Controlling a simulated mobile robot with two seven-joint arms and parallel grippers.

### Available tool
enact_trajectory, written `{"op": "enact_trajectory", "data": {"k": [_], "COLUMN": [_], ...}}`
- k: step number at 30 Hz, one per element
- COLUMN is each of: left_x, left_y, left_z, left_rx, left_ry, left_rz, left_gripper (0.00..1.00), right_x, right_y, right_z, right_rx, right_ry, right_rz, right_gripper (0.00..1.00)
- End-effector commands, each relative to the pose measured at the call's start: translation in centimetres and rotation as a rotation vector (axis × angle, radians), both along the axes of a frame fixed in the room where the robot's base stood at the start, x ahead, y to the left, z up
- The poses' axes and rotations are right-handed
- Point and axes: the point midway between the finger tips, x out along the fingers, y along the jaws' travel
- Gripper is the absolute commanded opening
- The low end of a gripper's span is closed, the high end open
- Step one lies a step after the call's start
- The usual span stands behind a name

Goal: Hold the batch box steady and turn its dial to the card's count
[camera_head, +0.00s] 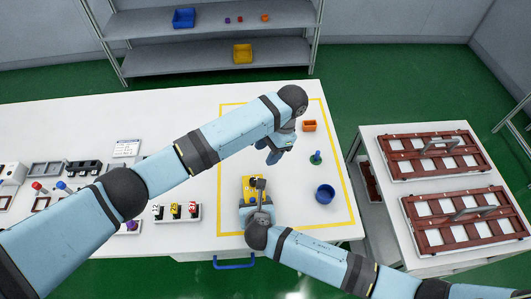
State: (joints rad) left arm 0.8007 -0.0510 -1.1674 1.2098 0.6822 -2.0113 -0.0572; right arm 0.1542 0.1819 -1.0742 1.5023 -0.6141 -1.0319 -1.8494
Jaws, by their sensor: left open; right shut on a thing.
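The batch box (249,196) is yellow and stands on the white table inside the yellow outline, partly hidden by my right arm. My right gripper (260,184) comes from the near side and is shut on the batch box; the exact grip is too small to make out. My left gripper (274,156) is open and empty, above the table, beyond the box and a little to its right. The dial and its setting cannot be made out. A small white card (127,148) with print too small to read stands at the left of the table.
An orange bin (309,126), a green-based blue-topped item (316,158) and a blue cup (325,194) stand right of the box. A rack with numbered coloured pieces (175,211) stands to its left. A side table (385,135) with brown trays is at the right.

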Motion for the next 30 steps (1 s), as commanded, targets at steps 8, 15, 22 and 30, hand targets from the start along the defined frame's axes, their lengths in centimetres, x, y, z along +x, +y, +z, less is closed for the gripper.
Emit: {"op": "enact_trajectory", "data": {"k": [8, 15, 22, 30], "left_x": [0.0, -0.2, -0.4, -0.2], "left_y": [0.2, 1.6, 3.7, 6.6], "left_z": [-0.2, -1.0, -1.4, -1.1], "left_rx": [-0.009, -0.069, -0.115, -0.093], "left_ry": [-0.01, -0.081, -0.127, -0.094], "left_rz": [0.038, 0.427, 1.011, 1.697], "left_gripper": [0.5, 0.5, 0.5, 0.5], "right_x": [0.0, 0.0, 0.0, 0.0], "right_y": [0.0, 0.0, 0.0, 0.0], "right_z": [0.0, 0.0, 0.0, 0.0], "right_rx": [0.0, 0.0, 0.0, 0.0], "right_ry": [0.0, 0.0, 0.0, 0.0], "right_rz": [0.0, 0.0, 0.0, 0.0], "right_gripper": [0.53, 0.53, 0.53, 0.53]}}
